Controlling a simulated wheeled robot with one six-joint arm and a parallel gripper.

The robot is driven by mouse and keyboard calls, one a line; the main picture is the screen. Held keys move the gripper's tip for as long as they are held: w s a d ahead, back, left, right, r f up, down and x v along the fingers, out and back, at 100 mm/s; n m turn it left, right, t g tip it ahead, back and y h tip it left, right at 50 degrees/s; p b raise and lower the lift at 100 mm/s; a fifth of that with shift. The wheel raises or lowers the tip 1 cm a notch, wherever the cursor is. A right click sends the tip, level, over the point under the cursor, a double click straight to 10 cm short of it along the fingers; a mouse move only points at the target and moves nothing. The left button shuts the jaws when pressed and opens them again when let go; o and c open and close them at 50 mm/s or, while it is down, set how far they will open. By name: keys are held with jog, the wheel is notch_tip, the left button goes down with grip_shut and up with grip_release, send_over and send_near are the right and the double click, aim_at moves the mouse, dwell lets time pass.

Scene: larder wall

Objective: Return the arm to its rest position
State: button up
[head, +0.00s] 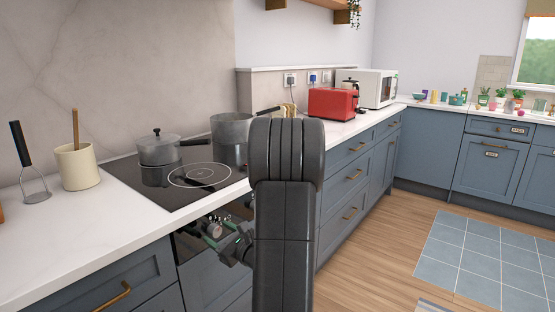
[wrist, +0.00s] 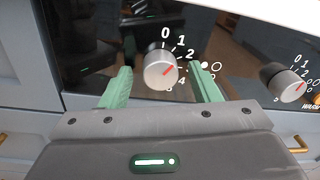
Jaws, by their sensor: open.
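My gripper (wrist: 160,74) is open, with its two green fingers spread on either side of a round silver oven knob (wrist: 160,68). The knob stands between the fingertips with gaps showing on both sides, and I see no contact.
A second knob (wrist: 291,88) sits to the right on the panel. Above are the black hob (head: 160,188), a lidded pot (head: 158,150) and a larger pot (head: 230,128). A red toaster (head: 333,103) stands further along the counter. The wooden floor (head: 385,235) at right is clear.

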jog(key=n+b, duration=0.2)
jog(key=n, duration=0.2)
jog(key=shift+f, duration=0.15)
jog(key=v, duration=1.3)
jog(key=shift+s+d+f+n+p, duration=0.15)
jog(key=shift+s+d+n+p, duration=0.1)
jog(key=shift+n+p, duration=0.15)
